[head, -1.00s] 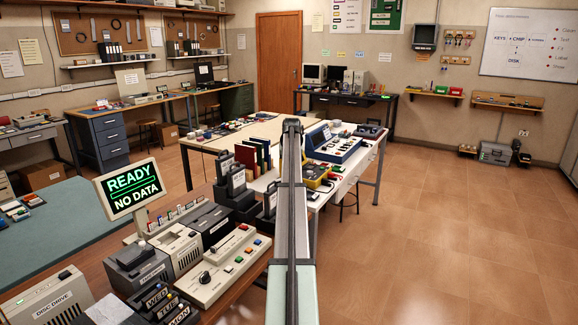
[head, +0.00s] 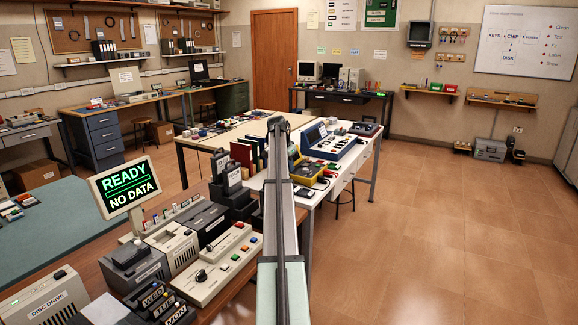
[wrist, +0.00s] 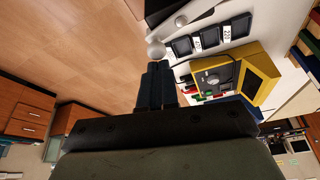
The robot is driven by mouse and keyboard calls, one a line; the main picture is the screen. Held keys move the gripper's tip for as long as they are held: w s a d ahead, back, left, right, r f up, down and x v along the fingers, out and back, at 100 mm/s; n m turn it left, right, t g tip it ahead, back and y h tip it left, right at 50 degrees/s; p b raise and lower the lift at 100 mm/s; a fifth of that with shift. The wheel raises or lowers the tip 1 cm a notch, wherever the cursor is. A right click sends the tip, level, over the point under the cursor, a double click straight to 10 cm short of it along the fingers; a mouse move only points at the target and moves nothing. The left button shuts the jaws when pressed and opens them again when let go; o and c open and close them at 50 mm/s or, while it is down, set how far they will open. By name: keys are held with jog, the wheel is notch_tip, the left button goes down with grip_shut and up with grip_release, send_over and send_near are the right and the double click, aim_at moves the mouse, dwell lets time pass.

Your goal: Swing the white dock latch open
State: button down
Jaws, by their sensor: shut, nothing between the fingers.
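My gripper (wrist: 155,82) shows in the wrist view with its two dark fingers shut together, nothing between them. A white round knob (wrist: 155,50) is right at the fingertips; it may be part of the dock latch, and I cannot tell whether the fingers touch it. A yellow device (wrist: 245,88) with a dark panel and a pale round knob lies right of the fingers on a white table. In the head view the yellow device (head: 312,170) is just right of my arm. My arm hides the gripper there, and I cannot make out the latch.
Dark block-like units (head: 232,190) stand left of my arm. A screen reading READY, NO DATA (head: 125,188) stands on the near bench. The floor (head: 440,230) at right is clear.

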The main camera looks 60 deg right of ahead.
jog(key=shift+w, duration=0.2)
jog(key=shift+w+a, duration=0.25)
jog(key=shift+w, duration=0.35)
jog(key=s+d+r, duration=0.1)
jog(key=s+d, duration=0.1)
jog(key=d, duration=0.2)
jog(key=w+v, duration=0.1)
jog(key=v, duration=0.9)
jog(key=shift+a, duration=0.2)
